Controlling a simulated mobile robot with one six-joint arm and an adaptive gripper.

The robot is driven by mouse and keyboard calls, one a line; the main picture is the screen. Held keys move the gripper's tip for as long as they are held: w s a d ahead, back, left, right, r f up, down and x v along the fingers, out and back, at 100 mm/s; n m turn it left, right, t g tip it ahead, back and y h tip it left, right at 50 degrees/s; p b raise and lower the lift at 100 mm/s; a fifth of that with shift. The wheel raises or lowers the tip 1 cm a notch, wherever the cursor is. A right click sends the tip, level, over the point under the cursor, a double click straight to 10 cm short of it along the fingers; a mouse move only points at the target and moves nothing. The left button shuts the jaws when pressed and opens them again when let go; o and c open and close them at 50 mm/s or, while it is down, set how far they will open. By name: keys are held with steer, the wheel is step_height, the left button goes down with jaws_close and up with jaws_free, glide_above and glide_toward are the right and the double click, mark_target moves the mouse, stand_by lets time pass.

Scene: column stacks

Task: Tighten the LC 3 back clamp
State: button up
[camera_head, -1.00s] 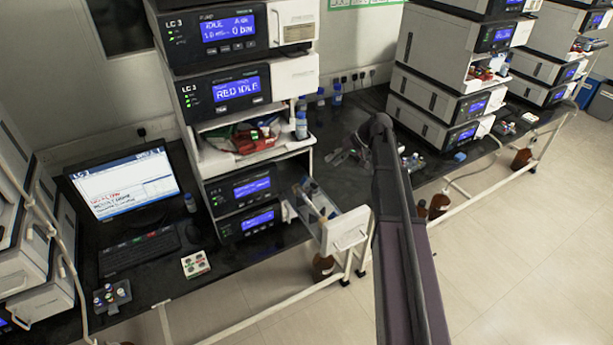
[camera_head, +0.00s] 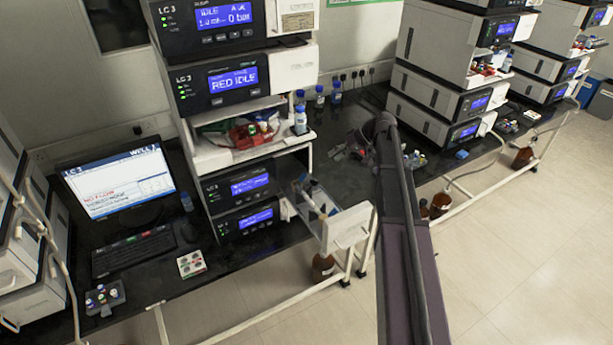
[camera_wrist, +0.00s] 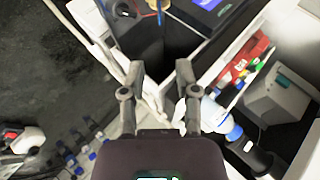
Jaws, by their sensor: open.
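The LC 3 stack (camera_head: 222,86) stands on the dark bench in the head view, with lit screens on its modules. A pale tray (camera_head: 347,228) sticks out low on its right side, with small light and dark parts inside. I cannot make out which part is the back clamp. My gripper (camera_head: 352,147) is over the bench to the right of the stack, partly hidden by my arm. In the wrist view my gripper (camera_wrist: 159,75) has its two fingers apart with nothing between them. White panel edges and a dark gap lie beyond the fingertips.
A bottle with a blue cap (camera_head: 300,122) stands on the stack's shelf beside red parts (camera_head: 252,138). A monitor (camera_head: 118,182) and keyboard (camera_head: 134,252) are at left. Another stack (camera_head: 436,100) stands at right.

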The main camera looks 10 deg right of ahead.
mark_target(305, 174)
steer(key=shift+a+f, duration=0.1)
steer(key=b+x, duration=0.7)
steer(key=x, duration=0.4)
steer(key=shift+a+f+b, duration=0.15)
steer(key=shift+f+b, duration=0.1)
steer(key=shift+b, duration=0.15)
steer(key=shift+b+x, duration=0.6)
steer(key=shift+x, duration=0.45)
steer(key=shift+r, duration=0.15)
jaws_close()
